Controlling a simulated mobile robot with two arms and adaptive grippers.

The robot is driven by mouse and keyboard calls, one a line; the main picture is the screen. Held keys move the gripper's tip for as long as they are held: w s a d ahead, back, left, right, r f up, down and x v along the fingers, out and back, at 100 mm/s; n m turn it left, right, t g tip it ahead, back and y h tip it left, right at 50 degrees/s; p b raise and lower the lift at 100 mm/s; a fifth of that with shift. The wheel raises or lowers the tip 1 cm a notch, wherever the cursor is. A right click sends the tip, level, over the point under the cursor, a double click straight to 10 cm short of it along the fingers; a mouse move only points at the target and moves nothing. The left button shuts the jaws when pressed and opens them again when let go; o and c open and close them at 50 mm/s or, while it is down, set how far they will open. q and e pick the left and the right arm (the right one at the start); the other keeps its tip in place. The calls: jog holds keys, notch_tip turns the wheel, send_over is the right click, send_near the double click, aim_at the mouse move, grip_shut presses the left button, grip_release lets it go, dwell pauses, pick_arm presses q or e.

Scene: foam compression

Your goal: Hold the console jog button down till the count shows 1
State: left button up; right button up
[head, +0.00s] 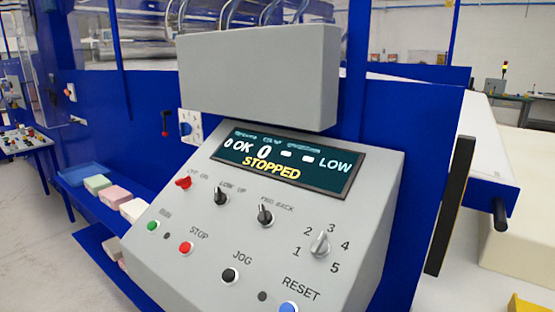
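The grey console (205,235) stands in front of me with a sloped panel. Its black jog button (230,275) sits low in the middle, below the JOG label, with nothing touching it. The display (288,160) shows "0 OK", a large 0, two dashes, "LOW" and "STOPPED" in yellow. No gripper or arm of mine shows in the head view.
Around the jog button are a red stop button (186,248), a green run button (153,226), a blue reset button (288,308) and several knobs. A grey box (258,78) overhangs the display. Foam blocks (115,197) lie on a blue shelf at left.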

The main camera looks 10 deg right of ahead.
pick_arm(q)
grip_shut()
dwell(0.4)
dwell(1.2)
